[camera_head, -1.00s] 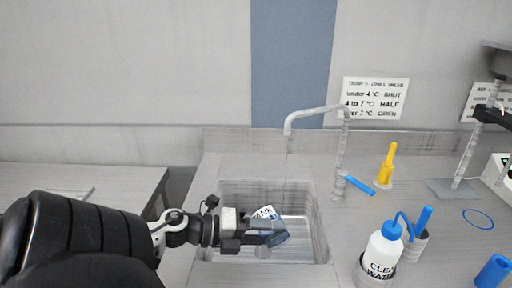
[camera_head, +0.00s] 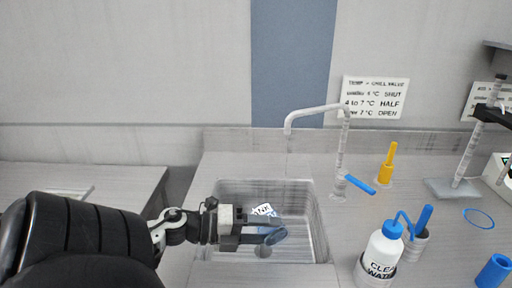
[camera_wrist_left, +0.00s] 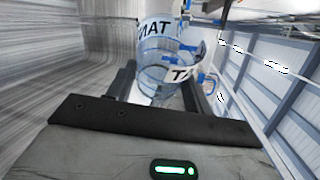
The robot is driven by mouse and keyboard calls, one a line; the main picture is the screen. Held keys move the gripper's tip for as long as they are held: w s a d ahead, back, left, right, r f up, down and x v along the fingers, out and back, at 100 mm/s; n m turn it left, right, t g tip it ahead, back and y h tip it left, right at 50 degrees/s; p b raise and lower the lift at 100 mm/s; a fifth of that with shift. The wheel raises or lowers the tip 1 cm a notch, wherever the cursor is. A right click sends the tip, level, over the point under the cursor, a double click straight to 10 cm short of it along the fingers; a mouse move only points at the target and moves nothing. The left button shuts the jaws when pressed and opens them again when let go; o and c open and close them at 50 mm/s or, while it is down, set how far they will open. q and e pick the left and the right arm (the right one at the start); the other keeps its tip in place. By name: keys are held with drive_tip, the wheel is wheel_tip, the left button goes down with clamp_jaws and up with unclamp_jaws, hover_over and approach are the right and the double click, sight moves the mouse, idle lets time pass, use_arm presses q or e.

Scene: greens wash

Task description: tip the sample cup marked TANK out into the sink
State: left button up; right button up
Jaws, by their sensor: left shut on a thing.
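The sample cup (camera_head: 275,236) is clear bluish, with a white label reading TANK in part. It is held tilted over the sink (camera_head: 322,240), its mouth end toward the right. My left gripper (camera_head: 268,229) is shut on the cup, with its fingers on either side of it. In the left wrist view the cup (camera_wrist_left: 155,75) sits between the fingers, with lettering visible on two white patches. Whether any liquid is left in the cup, I cannot tell. My right gripper is not in view.
A tap (camera_head: 318,110) with a blue lever (camera_head: 361,184) arches over the sink. Right of the sink stand a wash bottle (camera_head: 383,250), a yellow tool (camera_head: 386,165), a blue ring (camera_head: 479,218) and a blue cylinder (camera_head: 494,271). A wall sign (camera_head: 375,98) hangs behind.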

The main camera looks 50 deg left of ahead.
use_arm(q)
drive_tip(key=shift+a+f+n, duration=0.15)
drive_tip(key=shift+a+n, duration=0.15)
drive_tip(key=shift+a+r+n+t+h, duration=0.2)
drive_tip(key=shift+r+n+t+h, duration=0.15)
drive_tip(key=shift+n+h, duration=0.25)
idle(0.9)
